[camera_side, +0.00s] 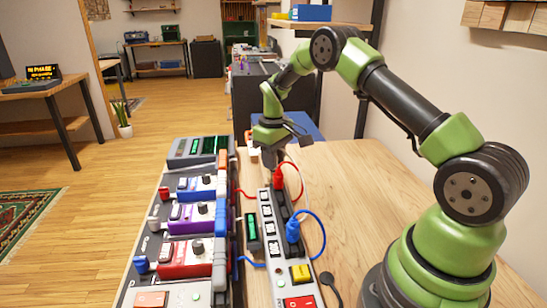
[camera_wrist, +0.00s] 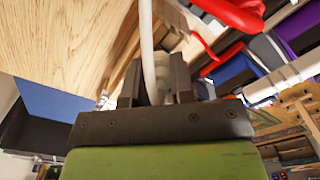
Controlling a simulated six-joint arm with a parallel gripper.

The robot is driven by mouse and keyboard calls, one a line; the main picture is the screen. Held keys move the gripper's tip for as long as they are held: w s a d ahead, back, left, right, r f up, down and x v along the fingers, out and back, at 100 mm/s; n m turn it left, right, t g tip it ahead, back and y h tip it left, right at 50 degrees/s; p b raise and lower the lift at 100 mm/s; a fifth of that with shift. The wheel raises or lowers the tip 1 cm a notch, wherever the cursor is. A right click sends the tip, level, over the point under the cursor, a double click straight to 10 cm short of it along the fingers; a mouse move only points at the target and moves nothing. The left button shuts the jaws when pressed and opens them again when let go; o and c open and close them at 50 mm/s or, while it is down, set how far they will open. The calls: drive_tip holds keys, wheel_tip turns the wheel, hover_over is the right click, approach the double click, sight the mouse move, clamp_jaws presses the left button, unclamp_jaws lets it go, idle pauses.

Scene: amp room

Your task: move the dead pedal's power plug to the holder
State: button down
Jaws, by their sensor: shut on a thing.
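My gripper (camera_side: 268,158) is above the far end of the power strip (camera_side: 268,262). In the wrist view my gripper (camera_wrist: 158,82) is shut on a pale plug (camera_wrist: 158,90) with a white cable (camera_wrist: 146,35). The cable also hangs beside the strip in the side view (camera_side: 302,178). A red plug (camera_side: 278,178) and a blue plug (camera_side: 292,231) stand in the strip, with cables of their own colours. Blue (camera_side: 200,188), purple (camera_side: 192,218) and red (camera_side: 187,258) pedals sit on the board to the left. I cannot make out the holder for certain.
A small device with a green display (camera_side: 252,228) lies between board and strip. A yellow switch (camera_side: 300,274) and a red switch (camera_side: 299,303) are at the strip's near end. The wooden tabletop (camera_side: 355,195) right of the strip is mostly clear.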

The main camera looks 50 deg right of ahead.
drive_tip(key=shift+c, duration=2.4)
unclamp_jaws()
drive_tip(key=shift+r, duration=3.45)
